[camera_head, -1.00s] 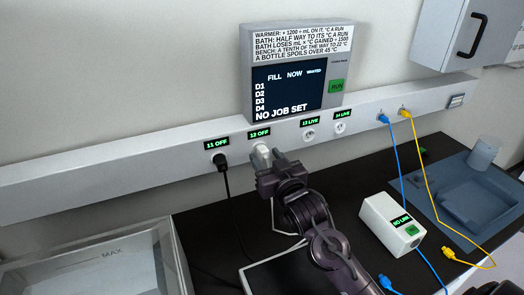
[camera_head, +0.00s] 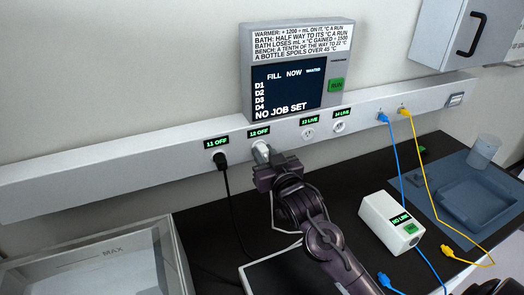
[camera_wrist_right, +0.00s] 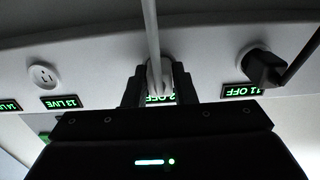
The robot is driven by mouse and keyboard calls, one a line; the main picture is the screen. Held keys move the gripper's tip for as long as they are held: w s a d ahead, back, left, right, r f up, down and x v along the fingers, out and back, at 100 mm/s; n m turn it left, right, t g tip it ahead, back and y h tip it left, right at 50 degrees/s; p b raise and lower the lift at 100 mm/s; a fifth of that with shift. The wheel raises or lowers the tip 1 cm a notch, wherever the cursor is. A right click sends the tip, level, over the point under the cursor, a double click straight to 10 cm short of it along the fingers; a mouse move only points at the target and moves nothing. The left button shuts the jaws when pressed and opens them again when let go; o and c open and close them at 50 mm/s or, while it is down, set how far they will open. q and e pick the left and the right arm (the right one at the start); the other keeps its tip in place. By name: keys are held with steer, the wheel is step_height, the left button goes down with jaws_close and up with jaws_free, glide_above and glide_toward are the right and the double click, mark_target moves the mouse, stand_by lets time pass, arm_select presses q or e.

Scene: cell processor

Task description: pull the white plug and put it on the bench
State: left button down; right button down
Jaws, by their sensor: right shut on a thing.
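The white plug (camera_head: 261,151) sits at the socket labelled "12 OFF" on the white wall rail. My right gripper (camera_head: 266,165) is at that socket with its fingers around the plug. In the right wrist view the plug (camera_wrist_right: 160,75) shows between the two fingers of the right gripper (camera_wrist_right: 160,88), with its pale cord running up the picture. Whether its pins are still in the socket cannot be seen. The black bench (camera_head: 215,240) lies below the rail. My left gripper is not in view.
A black plug (camera_head: 219,160) sits in socket "11 OFF", left of my gripper. Sockets 13 (camera_head: 309,133) and 14 are empty. A white box (camera_head: 392,222), blue and yellow cables, a blue tray (camera_head: 478,200) and a clear bin (camera_head: 100,265) occupy the bench. Bare bench shows between bin and box.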

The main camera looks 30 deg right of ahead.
stand_by(0.3)
steer(key=shift+s, duration=0.2)
steer(key=shift+s+p, duration=0.5)
steer(key=shift+s, duration=0.65)
